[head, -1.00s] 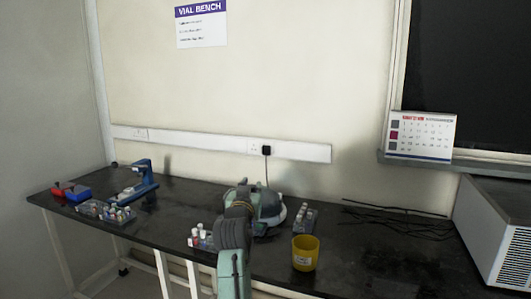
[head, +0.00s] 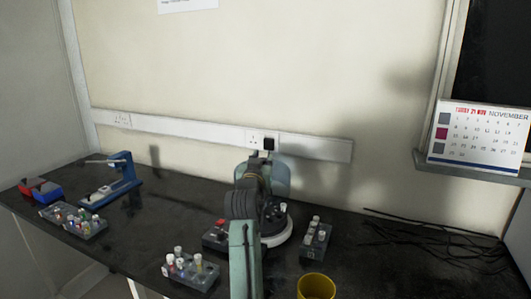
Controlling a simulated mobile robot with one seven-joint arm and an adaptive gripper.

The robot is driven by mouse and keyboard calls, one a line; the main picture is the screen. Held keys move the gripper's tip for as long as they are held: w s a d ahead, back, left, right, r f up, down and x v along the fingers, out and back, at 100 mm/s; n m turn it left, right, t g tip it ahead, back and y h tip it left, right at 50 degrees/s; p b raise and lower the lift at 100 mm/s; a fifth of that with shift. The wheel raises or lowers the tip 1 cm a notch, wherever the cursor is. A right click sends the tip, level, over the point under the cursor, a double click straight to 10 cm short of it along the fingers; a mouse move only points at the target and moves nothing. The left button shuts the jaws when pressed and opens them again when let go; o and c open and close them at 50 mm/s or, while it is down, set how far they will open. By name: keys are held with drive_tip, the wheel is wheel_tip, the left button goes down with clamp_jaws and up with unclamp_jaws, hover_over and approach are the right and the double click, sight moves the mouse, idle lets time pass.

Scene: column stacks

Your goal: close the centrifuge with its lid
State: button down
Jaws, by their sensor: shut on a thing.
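The centrifuge (head: 284,234) stands on the dark bench right of my forearm, which covers its left part. Its pale rim and open dark bowl show, with a small grey upright part in the bowl. The grey-green rounded lid (head: 280,174) is up above and behind the bowl, tilted on edge and apart from the rim. My gripper (head: 263,173) is shut on the lid; my wrist hides its fingers and the exact grip.
A vial rack (head: 316,240) stands close right of the centrifuge, another (head: 190,270) at front left. A yellow cup (head: 316,287) is at the front edge. A blue device (head: 119,180) stands left. Cables (head: 430,235) lie at right. A wall plug (head: 268,144) is behind.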

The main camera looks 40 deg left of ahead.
drive_tip(key=shift+w+a, duration=0.2)
drive_tip(key=shift+w, duration=0.2)
drive_tip(key=shift+s+f+b, duration=0.15)
drive_tip(key=shift+f+b, duration=1.2)
drive_tip(key=shift+f, duration=0.5)
drive_tip(key=shift+s+d, duration=0.1)
drive_tip(key=shift+f+b, duration=0.45)
drive_tip(key=shift+f, duration=0.2)
idle(0.5)
drive_tip(key=shift+f+b, duration=0.3)
drive_tip(key=shift+f, duration=0.15)
drive_tip(key=shift+f, duration=0.1)
